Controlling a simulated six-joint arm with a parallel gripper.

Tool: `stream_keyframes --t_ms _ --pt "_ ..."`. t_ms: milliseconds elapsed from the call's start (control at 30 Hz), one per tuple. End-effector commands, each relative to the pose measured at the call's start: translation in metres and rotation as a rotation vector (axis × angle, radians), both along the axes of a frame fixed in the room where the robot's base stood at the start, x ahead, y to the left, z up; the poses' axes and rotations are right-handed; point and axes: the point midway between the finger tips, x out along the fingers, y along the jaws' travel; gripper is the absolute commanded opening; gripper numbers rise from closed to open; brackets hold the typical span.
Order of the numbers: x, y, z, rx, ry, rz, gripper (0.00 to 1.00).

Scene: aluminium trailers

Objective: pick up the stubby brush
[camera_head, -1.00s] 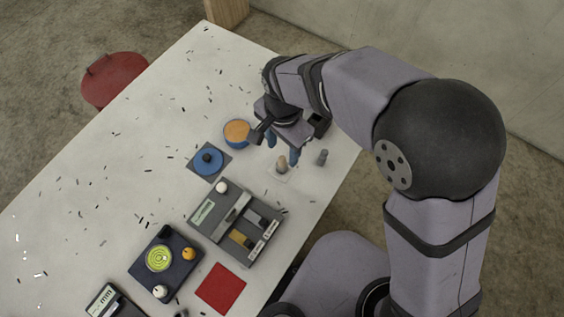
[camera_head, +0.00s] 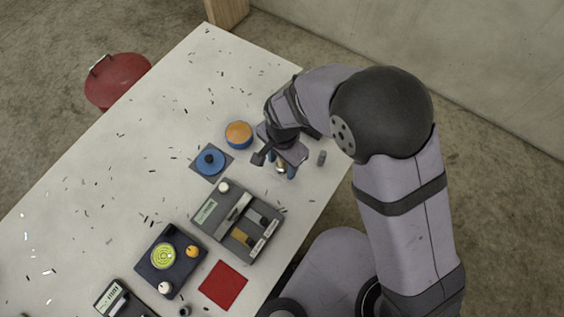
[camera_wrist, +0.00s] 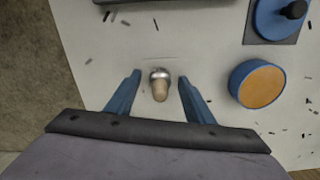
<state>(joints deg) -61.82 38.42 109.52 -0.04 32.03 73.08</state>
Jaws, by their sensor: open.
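The stubby brush (camera_wrist: 160,86) has a short tan wooden handle and a shiny metal band. In the wrist view it lies between the two blue fingers of my gripper (camera_wrist: 159,78), apart from both. My gripper is open and empty. In the head view my gripper (camera_head: 282,167) is over the brush (camera_head: 281,169), which is partly hidden by the fingers. I cannot tell how far the fingertips are above the table.
A small grey cylinder (camera_head: 321,158) stands to the right of my gripper. A blue tub with an orange top (camera_head: 238,134) and a blue round lid (camera_head: 210,162) are to the left. A grey device (camera_head: 210,214) is nearer the front.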

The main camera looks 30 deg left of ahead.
Motion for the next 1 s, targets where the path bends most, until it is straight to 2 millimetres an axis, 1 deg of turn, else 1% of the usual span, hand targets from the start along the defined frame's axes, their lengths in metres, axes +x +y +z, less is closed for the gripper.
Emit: stream_keyframes --t_ms 133,167,200,267,300,333,367,600,733,867,1000 --pt "0.000 0.000 0.000 0.000 0.000 0.000 0.48" --pt "0.000 0.000 0.000 0.000 0.000 0.000 0.46" --pt "0.000 0.000 0.000 0.000 0.000 0.000 0.36" --pt "0.000 0.000 0.000 0.000 0.000 0.000 0.22" --pt "0.000 0.000 0.000 0.000 0.000 0.000 0.12" --pt "0.000 0.000 0.000 0.000 0.000 0.000 0.05" --pt "0.000 0.000 0.000 0.000 0.000 0.000 0.03" --pt "0.000 0.000 0.000 0.000 0.000 0.000 0.03" --pt "0.000 0.000 0.004 0.001 0.000 0.000 0.03" --pt "0.001 0.001 0.015 0.003 -0.002 0.000 0.03" --pt "0.001 0.002 0.035 0.005 -0.003 0.000 0.03"
